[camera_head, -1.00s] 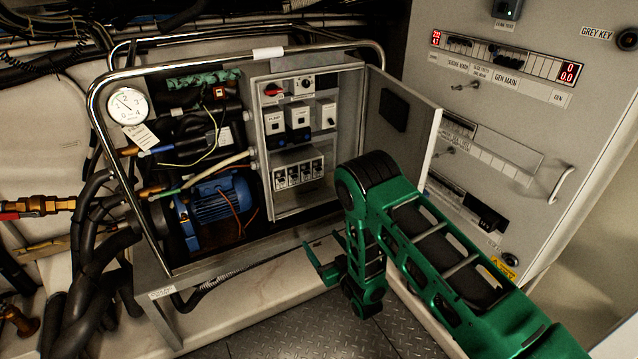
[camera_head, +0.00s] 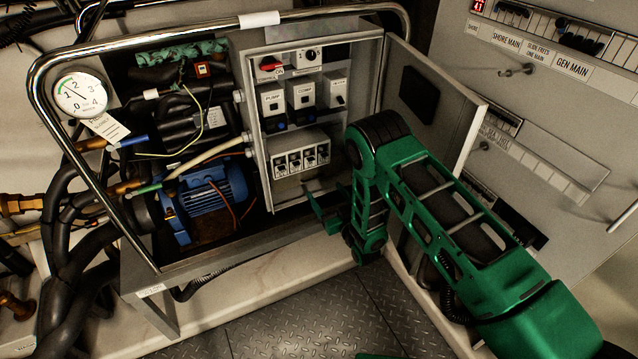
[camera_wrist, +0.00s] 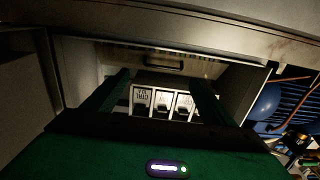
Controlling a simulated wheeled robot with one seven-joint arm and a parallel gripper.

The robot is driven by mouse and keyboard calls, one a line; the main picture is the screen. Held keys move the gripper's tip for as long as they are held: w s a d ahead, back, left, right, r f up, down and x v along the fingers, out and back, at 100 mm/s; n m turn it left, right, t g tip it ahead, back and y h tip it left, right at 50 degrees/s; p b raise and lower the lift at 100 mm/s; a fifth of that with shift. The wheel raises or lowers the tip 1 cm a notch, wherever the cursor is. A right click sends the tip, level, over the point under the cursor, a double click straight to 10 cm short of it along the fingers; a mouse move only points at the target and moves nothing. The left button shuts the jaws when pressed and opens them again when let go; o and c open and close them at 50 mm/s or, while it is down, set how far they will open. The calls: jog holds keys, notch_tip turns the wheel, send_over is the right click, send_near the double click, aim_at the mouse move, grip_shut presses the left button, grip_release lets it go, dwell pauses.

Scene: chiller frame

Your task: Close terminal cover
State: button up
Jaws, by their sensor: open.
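The grey control box (camera_head: 249,150) stands open, with a row of small breakers (camera_head: 301,160) in its lower half. In the wrist view the breakers (camera_wrist: 162,104) show upside down. Beyond them, toward the box's lower edge, is a pale panel with a dark handle-like bar (camera_wrist: 163,63). It may be the terminal cover and seems swung away from the breakers, but its exact angle is unclear. My gripper (camera_head: 321,208) is at the box's lower opening, partly hidden by my arm. In the wrist view its fingers (camera_wrist: 158,80) are spread and empty, either side of the breakers.
The box's door (camera_head: 440,100) stands open at the right, close behind my arm. A blue motor (camera_head: 208,205) and hoses lie left of the box. A chrome rail (camera_head: 170,32) frames the unit. A switch panel (camera_head: 560,120) stands at the right. Tread-plate floor (camera_head: 310,315) lies below.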

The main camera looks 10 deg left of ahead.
aim_at(315, 179)
jog(key=x, duration=0.6)
jog(key=shift+w+a, duration=0.2)
jog(key=shift+a, duration=0.1)
jog(key=shift+c, duration=0.7)
jog(key=c, duration=0.7)
jog(key=shift+w, duration=0.1)
